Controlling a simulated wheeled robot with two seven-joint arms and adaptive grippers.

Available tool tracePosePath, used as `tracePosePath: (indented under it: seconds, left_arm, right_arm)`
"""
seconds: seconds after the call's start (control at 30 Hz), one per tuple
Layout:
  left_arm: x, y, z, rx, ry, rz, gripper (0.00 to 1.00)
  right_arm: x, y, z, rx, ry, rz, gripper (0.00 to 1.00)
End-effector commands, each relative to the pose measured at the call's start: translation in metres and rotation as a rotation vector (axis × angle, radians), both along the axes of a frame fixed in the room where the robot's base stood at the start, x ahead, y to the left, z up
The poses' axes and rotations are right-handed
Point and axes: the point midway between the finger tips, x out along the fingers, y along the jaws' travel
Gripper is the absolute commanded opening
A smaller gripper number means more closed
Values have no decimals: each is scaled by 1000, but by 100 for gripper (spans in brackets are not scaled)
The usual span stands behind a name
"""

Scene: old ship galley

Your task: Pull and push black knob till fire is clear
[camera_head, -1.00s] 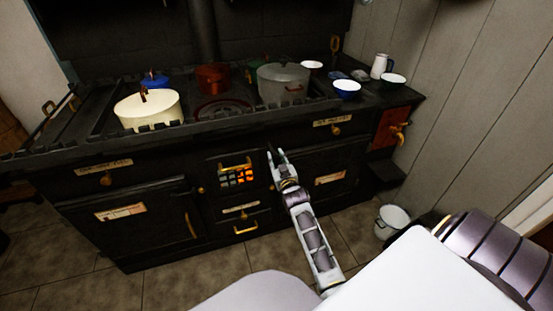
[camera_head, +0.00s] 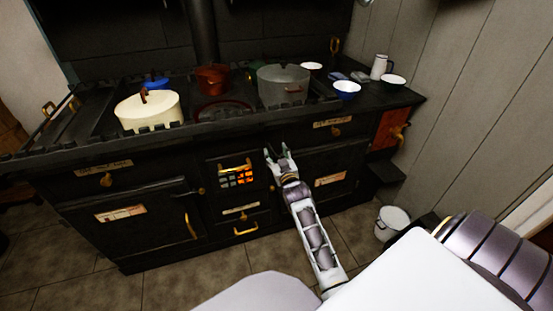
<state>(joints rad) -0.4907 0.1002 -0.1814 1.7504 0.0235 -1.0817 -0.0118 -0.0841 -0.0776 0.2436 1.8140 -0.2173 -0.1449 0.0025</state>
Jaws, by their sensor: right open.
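The black stove (camera_head: 70,215) fills the middle of the view. Its small firebox grate (camera_head: 237,176) glows orange behind bars, with a brass bar handle along its top. My right gripper (camera_head: 278,152) is open and empty in front of the stove, just right of the grate. Its fingertips point up toward the stove's front edge. I cannot make out a black knob against the dark stove front; it may be hidden near the fingers. Brass knobs show on the drawers, such as the one at left (camera_head: 106,181). My left gripper is not in view.
A white bucket (camera_head: 391,222) stands on the tiled floor at right. Floor in front of the stove is clear at left.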

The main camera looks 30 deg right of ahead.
Motion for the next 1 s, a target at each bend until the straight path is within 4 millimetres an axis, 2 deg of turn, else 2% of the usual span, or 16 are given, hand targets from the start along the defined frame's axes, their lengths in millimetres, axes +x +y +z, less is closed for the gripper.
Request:
tracePosePath:
  seconds: [0.3,0.5,0.9,1.0]
  left_arm:
    - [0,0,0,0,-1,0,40]
    - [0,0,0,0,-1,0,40]
    - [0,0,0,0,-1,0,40]
    - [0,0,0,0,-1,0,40]
  right_arm:
    - [0,0,47,-1,-3,1,53]
    - [0,0,65,-2,-2,0,53]
    - [0,0,69,0,0,1,53]
    - [0,1,69,0,1,1,41]
